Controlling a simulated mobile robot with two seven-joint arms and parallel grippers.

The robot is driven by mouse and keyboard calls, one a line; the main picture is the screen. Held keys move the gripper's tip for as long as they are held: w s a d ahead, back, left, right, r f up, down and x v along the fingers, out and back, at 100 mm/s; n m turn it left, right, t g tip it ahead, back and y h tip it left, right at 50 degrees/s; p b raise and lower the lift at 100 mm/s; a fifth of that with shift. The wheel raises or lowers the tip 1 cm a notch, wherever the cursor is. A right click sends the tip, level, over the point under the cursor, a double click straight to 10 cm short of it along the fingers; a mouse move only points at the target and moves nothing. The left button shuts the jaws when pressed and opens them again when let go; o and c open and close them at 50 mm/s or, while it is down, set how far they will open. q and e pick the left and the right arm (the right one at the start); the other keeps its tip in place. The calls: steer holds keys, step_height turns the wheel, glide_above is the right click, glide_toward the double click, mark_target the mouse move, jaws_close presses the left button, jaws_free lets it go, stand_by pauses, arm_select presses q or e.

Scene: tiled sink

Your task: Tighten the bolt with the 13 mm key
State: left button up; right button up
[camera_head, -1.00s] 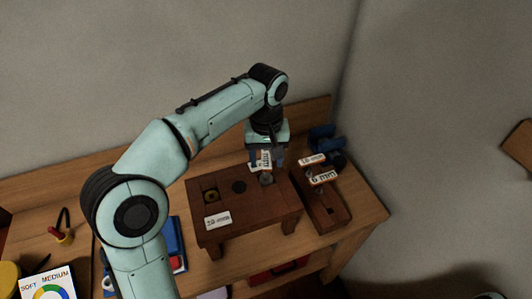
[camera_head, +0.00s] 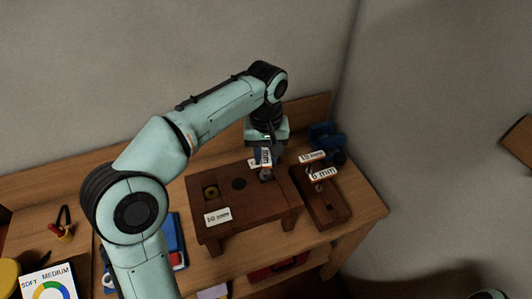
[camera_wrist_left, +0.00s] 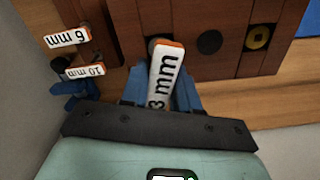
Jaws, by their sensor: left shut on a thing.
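My left gripper (camera_head: 264,158) is over the right end of a dark wooden block stand (camera_head: 245,220). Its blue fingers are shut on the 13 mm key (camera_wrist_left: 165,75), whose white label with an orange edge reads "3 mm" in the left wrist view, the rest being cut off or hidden. The key stands over the stand's right-hand socket. The bolt under it is hidden, so I cannot tell how they fit together. A dark round spot (camera_wrist_left: 209,41) and a brass ring (camera_wrist_left: 258,37) lie along the same stand. My right gripper does not show.
A small wooden rack (camera_head: 330,212) right of the stand holds keys labelled 10 mm (camera_head: 312,156) and 6 mm (camera_head: 323,175). A 10 mm label (camera_head: 217,217) is on the stand's front. A blue object (camera_head: 322,133) stands behind the rack. Walls close off the back and right.

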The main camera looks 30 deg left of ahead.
arm_select(q)
steer(key=m+p, duration=0.1)
steer(key=m, duration=0.2)
steer(key=shift+r+m, duration=0.1)
steer(key=shift+m, duration=1.5)
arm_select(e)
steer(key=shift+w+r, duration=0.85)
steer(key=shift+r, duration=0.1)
arm_select(q)
steer(key=shift+m+p, duration=0.4)
steer(key=shift+m, duration=0.4)
steer(key=m, duration=0.3)
steer(key=shift+w+p, duration=0.1)
steer(key=shift+p, duration=0.25)
steer(key=shift+m, duration=0.9)
steer(key=o, duration=1)
steer(key=shift+c, duration=0.2)
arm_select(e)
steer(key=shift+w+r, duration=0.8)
